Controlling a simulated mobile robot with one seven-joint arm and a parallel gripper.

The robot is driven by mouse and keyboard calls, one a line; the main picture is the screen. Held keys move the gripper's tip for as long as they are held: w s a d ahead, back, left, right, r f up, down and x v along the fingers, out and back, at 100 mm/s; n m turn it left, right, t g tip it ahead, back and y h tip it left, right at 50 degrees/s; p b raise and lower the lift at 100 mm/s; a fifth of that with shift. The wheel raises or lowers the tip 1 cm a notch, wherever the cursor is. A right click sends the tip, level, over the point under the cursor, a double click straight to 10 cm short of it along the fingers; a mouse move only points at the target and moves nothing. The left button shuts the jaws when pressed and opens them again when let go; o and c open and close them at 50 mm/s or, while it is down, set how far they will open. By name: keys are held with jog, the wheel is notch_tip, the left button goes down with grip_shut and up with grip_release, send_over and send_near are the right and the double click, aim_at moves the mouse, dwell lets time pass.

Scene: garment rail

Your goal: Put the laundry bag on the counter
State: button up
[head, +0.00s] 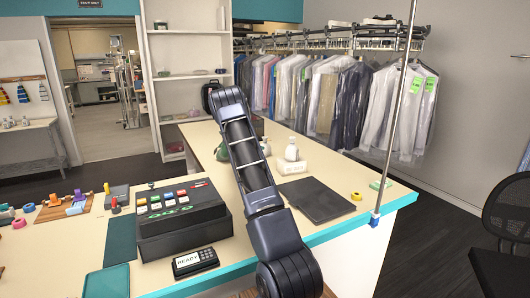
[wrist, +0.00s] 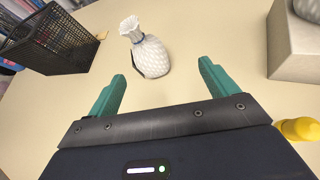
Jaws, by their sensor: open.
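A white, quilted-looking bag with a gathered neck (wrist: 150,54), likely the laundry bag, rests on the pale counter top (wrist: 200,88) in the wrist view. It leans slightly, neck toward the upper left. My gripper (wrist: 162,78) is open, with its two green fingers apart. The bag is ahead of the fingertips, roughly between their lines, with nothing held. In the head view a similar white bag shape (head: 291,149) shows right of my arm at a white box (head: 293,168); I cannot tell whether it is the same bag. My arm hides the gripper there.
In the wrist view a black mesh basket (wrist: 50,38) stands left, a pale box (wrist: 296,50) right and a yellow object (wrist: 298,129) lower right. In the head view a dark folder (head: 316,199), a till (head: 180,218) and a metal pole (head: 396,110) flank my arm.

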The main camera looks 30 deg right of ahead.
jog(key=w+f, duration=0.1)
jog(key=w+f+n, duration=0.1)
jog(key=f, duration=0.1)
jog(key=w+d+f+n, duration=0.1)
jog(key=f, duration=0.1)
jog(key=shift+w+d+h, duration=0.1)
jog(key=shift+w+h, duration=0.2)
jog(key=shift+w+d+f+n, duration=0.1)
jog(key=shift+d+f+n, duration=0.05)
jog(key=shift+d+n, duration=0.15)
jog(key=shift+x, duration=5.05)
jog(key=c, duration=1.3)
